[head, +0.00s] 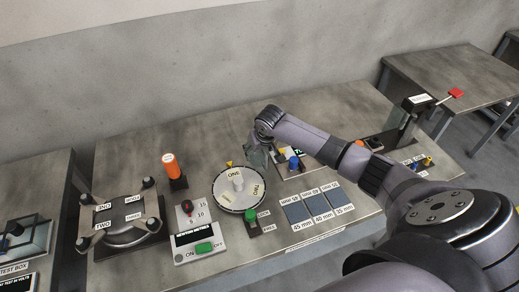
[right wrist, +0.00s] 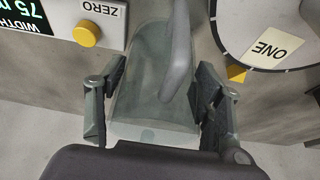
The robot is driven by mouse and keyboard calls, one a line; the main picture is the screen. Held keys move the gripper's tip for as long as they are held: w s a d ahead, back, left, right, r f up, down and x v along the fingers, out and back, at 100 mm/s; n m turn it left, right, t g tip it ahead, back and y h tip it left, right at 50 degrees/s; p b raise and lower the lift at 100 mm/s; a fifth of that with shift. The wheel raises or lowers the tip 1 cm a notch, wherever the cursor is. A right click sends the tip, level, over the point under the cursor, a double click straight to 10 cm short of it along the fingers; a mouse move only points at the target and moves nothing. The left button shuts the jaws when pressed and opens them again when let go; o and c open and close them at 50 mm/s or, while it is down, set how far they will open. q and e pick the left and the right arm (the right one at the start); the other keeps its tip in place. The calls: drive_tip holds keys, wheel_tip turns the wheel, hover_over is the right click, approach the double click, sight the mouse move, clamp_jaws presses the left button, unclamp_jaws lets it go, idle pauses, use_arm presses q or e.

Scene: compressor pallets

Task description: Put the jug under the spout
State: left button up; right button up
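The jug (right wrist: 150,90) is a see-through grey-green vessel with a thick handle, seen close up in the right wrist view. My right gripper (right wrist: 158,100) has a finger on each side of it, and both fingers appear to touch its walls. In the head view the jug (head: 257,158) is small and partly hidden below my right gripper (head: 264,143), just behind the round dial; I cannot tell whether it touches the table. A grey post with a red-tipped lever (head: 456,93) stands at the right; no spout can be clearly made out. My left gripper is out of view.
The round white dial (head: 228,193), a green-knobbed block (head: 251,217) and dark labelled plates (head: 323,207) are near the jug. A width display with a blue knob (head: 294,162) is to its right. The back left of the table (head: 130,150) is clear.

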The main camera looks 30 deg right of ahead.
drive_tip(key=shift+o, duration=1.1)
